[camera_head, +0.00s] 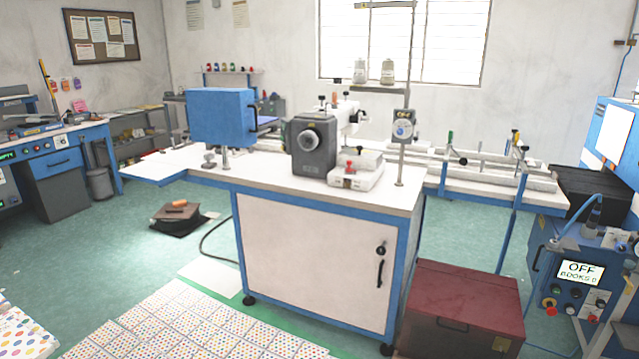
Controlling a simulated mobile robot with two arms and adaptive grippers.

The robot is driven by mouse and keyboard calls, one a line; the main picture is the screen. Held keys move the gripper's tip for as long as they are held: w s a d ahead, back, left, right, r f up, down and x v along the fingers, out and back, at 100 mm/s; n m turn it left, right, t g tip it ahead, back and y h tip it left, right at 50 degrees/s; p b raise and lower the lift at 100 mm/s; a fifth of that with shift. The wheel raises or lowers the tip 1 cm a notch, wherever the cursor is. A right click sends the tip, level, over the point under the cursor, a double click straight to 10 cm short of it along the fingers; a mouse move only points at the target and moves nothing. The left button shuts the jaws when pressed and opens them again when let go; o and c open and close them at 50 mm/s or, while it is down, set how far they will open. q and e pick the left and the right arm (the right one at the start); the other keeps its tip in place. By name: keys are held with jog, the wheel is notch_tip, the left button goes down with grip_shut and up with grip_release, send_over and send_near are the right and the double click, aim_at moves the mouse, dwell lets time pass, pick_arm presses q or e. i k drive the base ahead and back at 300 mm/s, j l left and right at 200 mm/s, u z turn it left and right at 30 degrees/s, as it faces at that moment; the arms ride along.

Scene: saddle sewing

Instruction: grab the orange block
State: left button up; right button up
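A small orange-brown block (176,204) lies on top of a low brown and black object (180,217) on the green floor, left of the centre workbench. It is small in the picture, and I cannot tell its exact shape. No other clearly orange block shows. Neither of my grippers is in the camera_head view.
The white-topped workbench (262,178) with a sewing machine (313,147) and blue box (221,117) fills the centre. A dark red chest (463,305) stands at right. Dotted sheets (185,325) cover the floor in front. Green floor (75,250) at left is clear.

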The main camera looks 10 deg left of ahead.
aim_at(177, 205)
jog(key=i+j+u, duration=0.45)
jog(key=i, duration=0.5)
jog(key=i+u, duration=0.4)
jog(key=i, duration=0.55)
